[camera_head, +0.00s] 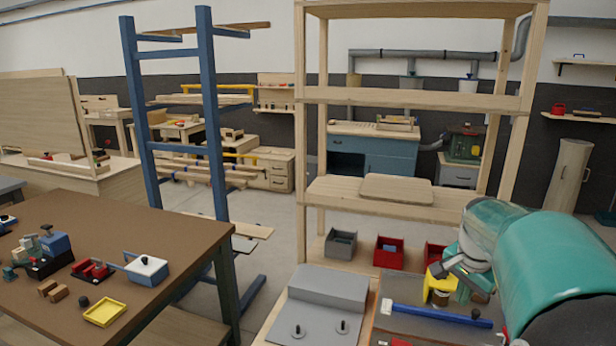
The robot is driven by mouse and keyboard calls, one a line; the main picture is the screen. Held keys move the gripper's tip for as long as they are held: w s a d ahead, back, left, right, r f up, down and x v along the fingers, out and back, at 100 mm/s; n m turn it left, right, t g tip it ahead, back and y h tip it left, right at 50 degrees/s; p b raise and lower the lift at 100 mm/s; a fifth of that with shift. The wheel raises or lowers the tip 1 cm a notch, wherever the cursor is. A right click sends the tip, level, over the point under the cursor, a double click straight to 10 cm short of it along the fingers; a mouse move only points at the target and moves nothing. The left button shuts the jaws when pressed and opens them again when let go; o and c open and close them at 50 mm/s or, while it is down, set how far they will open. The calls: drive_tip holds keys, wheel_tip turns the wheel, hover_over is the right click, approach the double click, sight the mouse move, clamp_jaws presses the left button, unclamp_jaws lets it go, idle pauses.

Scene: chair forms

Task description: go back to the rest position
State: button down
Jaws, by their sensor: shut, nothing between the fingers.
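My teal arm fills the lower right of the head view, and its far end bends down over a workbench (320,328). My gripper (438,292), grey with yellow at its end, is low in front of the wooden shelf unit (410,98). It is shut and I see nothing held in it. It is above or near a grey mat with a blue bar (435,314); the exact gap to them cannot be told. Part of the gripper is hidden by my own arm links.
A rounded wooden seat form (397,189) lies on the middle shelf. Red and grey bins (341,244) stand on the low shelf. A grey block fixture (328,286) is left of my gripper. A brown table (150,236) with tools and a blue rack (213,110) stand left.

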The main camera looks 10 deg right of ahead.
drive_tip(key=s+a+n+t, duration=0.1)
drive_tip(key=s+a+n, duration=0.3)
drive_tip(key=a, duration=0.5)
drive_tip(key=s+a+n+t+y, duration=0.1)
drive_tip(key=s+a+n, duration=0.4)
drive_tip(key=a, duration=0.4)
drive_tip(key=s+a+r+n+t, duration=0.1)
drive_tip(key=s+a+n, duration=0.3)
drive_tip(key=a, duration=0.5)
drive_tip(key=shift+s+a+n+y, duration=0.25)
drive_tip(key=shift+n+y, duration=0.15)
drive_tip(key=shift+n, duration=0.3)
drive_tip(key=c, duration=1.9)
unclamp_jaws()
drive_tip(key=shift+s+a, duration=0.15)
drive_tip(key=shift+s, duration=0.1)
drive_tip(key=o, duration=0.3)
drive_tip(key=shift+a+f, duration=0.1)
drive_tip(key=shift+o, duration=0.6)
